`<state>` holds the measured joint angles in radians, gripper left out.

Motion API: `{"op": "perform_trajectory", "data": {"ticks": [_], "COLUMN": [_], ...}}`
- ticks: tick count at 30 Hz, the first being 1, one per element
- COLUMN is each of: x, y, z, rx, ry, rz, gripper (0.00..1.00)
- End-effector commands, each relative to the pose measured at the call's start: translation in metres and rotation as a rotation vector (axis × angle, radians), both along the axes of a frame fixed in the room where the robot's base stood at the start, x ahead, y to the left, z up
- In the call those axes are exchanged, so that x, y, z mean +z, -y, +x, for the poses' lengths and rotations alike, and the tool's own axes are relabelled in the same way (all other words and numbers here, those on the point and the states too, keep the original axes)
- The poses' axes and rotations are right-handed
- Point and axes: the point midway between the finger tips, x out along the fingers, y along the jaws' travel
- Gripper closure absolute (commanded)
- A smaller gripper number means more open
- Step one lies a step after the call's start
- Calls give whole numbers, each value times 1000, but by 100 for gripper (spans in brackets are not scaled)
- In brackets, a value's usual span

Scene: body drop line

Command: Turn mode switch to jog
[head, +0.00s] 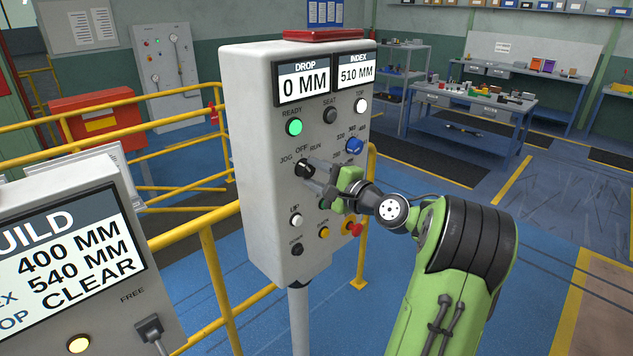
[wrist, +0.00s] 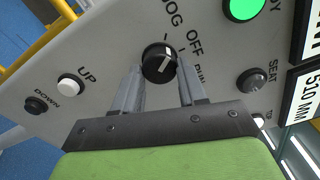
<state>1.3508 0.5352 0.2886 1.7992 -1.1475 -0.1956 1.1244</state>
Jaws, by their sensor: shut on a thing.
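The mode switch (head: 304,168) is a round black knob on the grey control panel (head: 255,170), under the labels JOG, OFF and RUN. In the wrist view, the mode switch (wrist: 154,68) shows a white pointer slanting up and right, roughly toward the OFF mark; its exact setting is hard to tell. My gripper (head: 314,177) reaches the panel from the right. In the wrist view, the fingers of my gripper (wrist: 160,78) stand on either side of the knob, shut on it. The fingers hide part of the knob's edge and lettering.
A lit green READY button (head: 294,127) is above the knob and a blue selector (head: 354,145) is to its right. The UP button (head: 296,220) and a red button (head: 354,228) are below. Yellow railing (head: 210,270) runs behind; a BUILD display (head: 70,260) stands at left.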

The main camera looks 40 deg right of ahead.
Motion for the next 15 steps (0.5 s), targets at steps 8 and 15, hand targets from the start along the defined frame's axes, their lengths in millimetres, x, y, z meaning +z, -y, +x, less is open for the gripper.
{"op": "perform_trajectory", "data": {"ticks": [8, 15], "x": [-3, -2], "y": [0, 0], "z": [0, 0], "rx": [0, 1], "ry": [3, 3], "rz": [-176, -257], "gripper": [89, 89]}}
